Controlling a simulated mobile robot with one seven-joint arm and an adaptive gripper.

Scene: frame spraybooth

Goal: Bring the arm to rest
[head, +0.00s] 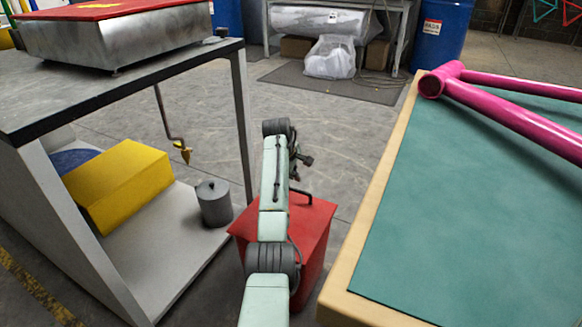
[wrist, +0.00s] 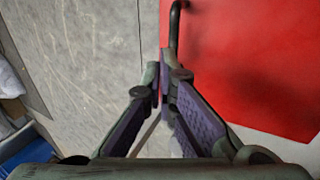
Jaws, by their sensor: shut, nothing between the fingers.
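My arm (head: 272,190) stands up in the middle of the head view, between a workbench on the left and a table on the right. My gripper shows in the wrist view (wrist: 160,78), with its two purple-padded fingers brought together at the tips and nothing between them. In the head view the arm's end is partly hidden behind its own links. A red box (head: 311,240) is on the floor behind and beside the arm. It also fills the right of the wrist view (wrist: 260,65), with a dark bent bar (wrist: 174,25) at its edge.
The left bench (head: 110,82) bears a metal box with a red top; a yellow box (head: 120,185) and a grey canister (head: 214,204) are on its lower shelf. The right table (head: 440,190) carries a pink frame (head: 515,118). Open floor (head: 330,125) lies beyond the arm.

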